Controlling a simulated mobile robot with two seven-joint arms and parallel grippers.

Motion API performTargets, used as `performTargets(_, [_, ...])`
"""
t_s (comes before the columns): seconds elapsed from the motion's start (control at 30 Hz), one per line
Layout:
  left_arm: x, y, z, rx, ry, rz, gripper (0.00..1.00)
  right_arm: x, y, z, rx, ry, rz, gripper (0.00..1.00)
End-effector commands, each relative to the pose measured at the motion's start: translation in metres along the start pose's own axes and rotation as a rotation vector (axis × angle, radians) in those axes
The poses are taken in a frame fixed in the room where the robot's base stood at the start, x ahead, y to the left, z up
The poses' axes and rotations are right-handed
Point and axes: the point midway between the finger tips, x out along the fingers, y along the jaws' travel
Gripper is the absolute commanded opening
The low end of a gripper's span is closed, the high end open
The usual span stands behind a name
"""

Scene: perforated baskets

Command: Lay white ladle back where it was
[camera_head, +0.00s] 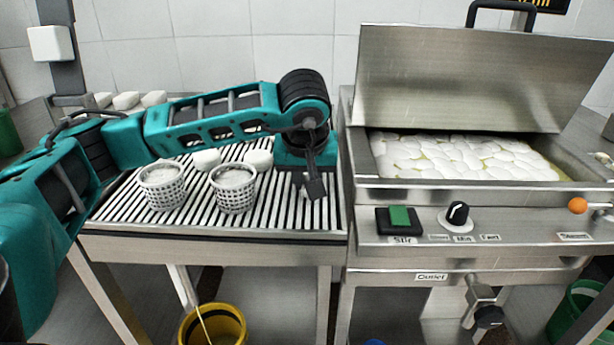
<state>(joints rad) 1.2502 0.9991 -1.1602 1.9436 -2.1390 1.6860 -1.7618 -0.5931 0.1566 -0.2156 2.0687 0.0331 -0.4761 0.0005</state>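I cannot make out a white ladle for certain. A thin pale handle-like strip (187,290) slants down into a yellow bucket (213,325) under the slatted table; I cannot tell what it belongs to. My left arm reaches across from the left. Its gripper (314,187) points down over the right end of the slatted metal table (215,244), close to the steel vat. Its dark fingers overlap in this view, so their opening is unclear, and no held object shows. My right gripper is not in view.
Two white perforated baskets (162,190) (234,192) stand filled on the slats, with white lumps behind them. The steel vat (470,195), lid raised, holds many white pieces in yellowish liquid.

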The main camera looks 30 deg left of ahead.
Motion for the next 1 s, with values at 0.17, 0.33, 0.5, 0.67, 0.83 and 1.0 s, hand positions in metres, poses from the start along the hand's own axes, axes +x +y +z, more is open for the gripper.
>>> performTargets(0.17, [0.003,0.0,0.001,0.0,0.001,0.0,0.0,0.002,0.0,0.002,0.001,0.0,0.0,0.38])
performTargets(0.33, [0.003,0.0,0.002,0.0,0.001,0.0,0.28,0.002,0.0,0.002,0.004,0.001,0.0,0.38])
performTargets(0.5, [0.003,0.0,0.002,0.0,0.0,0.0,0.45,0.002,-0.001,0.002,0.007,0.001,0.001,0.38])
performTargets(0.67, [0.003,0.0,0.002,0.0,0.0,0.0,0.51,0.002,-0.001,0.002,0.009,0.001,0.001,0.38])
performTargets(0.83, [0.002,0.0,0.002,0.0,0.0,0.0,0.51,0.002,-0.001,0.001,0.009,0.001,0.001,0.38])
performTargets(1.0, [-0.018,0.001,0.0,0.0,0.002,0.003,0.51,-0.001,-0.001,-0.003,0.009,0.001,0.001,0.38])
